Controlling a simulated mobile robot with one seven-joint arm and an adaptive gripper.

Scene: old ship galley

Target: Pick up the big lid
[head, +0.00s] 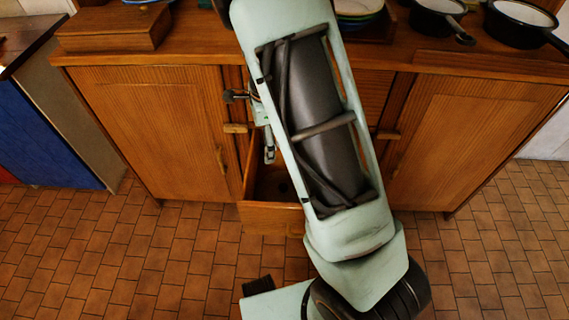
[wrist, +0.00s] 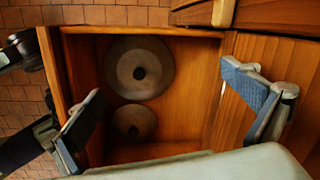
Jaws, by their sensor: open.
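The big lid (wrist: 140,54) is a round grey-brown disc with a dark centre, lying in the open wooden drawer (wrist: 187,135) in the wrist view. A smaller, similar lid (wrist: 133,109) lies just below it in that picture. My gripper (wrist: 165,98) is open and empty, its two fingers spread to either side of the lids in the picture, with nothing between the pads. In the head view my gripper (head: 268,152) hangs above the drawer (head: 268,218), partly hidden by my arm. The lids cannot be made out there.
The drawer comes out of a wooden cabinet (head: 150,125) with doors on both sides. On its top are a wooden box (head: 115,28), stacked plates (head: 358,8) and dark pans (head: 522,22). The tiled floor (head: 130,255) in front is clear apart from my own body.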

